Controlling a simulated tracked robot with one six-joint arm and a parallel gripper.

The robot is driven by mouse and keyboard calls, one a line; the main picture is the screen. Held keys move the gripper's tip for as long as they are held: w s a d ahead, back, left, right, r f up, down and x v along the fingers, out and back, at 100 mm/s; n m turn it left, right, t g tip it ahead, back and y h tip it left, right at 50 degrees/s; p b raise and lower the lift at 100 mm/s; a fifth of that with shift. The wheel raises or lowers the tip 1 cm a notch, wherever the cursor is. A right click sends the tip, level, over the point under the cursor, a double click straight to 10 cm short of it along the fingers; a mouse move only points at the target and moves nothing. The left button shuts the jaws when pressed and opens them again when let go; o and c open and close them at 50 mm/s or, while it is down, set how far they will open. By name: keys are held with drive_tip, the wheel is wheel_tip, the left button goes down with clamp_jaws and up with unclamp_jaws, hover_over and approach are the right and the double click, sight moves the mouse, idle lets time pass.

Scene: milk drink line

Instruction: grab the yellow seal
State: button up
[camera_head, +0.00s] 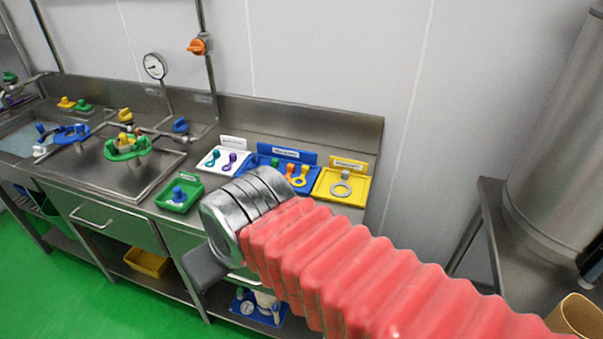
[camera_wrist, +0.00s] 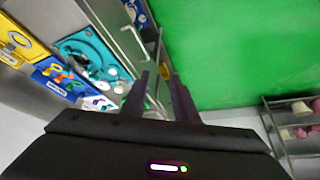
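A yellow seal (camera_head: 301,180), ring-shaped with a stem, lies in the blue tray (camera_head: 252,161) on the steel counter. An orange seal (camera_head: 290,170) and blue-green ones are beside it. My arm's metal wrist partly covers the tray's front in the head view. In the wrist view the blue tray (camera_wrist: 44,77) is at the left with small yellow pieces in it; which is the seal I cannot tell. My gripper (camera_wrist: 158,76) is open and empty, its two dark fingers apart, pointing over the counter's front edge, away from the tray.
A yellow tray (camera_head: 323,186) with a grey ring stands right of the blue tray. A white tray (camera_head: 206,166) and green tray (camera_head: 195,191) are left. Green floor (camera_wrist: 235,50) is clear before the counter.

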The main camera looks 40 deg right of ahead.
drive_tip(key=shift+w+a, duration=0.1)
drive_tip(key=w+d+f+m+y, duration=0.3)
drive_tip(key=w+d+m+y, duration=0.2)
drive_tip(key=w+d+m, duration=1.35)
drive_tip(key=s+d+f+m+t, duration=0.1)
drive_tip(key=d+f+m+t, duration=0.1)
drive_tip(key=d, duration=0.9)
drive_tip(key=d+f+m+t, duration=0.2)
drive_tip(key=d+f+m, duration=0.3)
drive_tip(key=d, duration=0.6)
drive_tip(key=s+d+f+m+t, duration=0.1)
drive_tip(key=d+f+m+t, duration=0.2)
drive_tip(key=d+m, duration=0.3)
drive_tip(key=shift+s+d+f, duration=0.1)
drive_tip(key=shift+d+f, duration=0.1)
drive_tip(key=shift+d, duration=0.7)
drive_tip(key=shift+s+d+f, duration=0.15)
drive_tip(key=shift+d+f, duration=0.1)
drive_tip(key=shift+d, duration=0.7)
drive_tip(key=shift+s+d+f, duration=0.1)
drive_tip(key=shift+d+f, duration=0.1)
drive_tip(key=shift+d, duration=0.7)
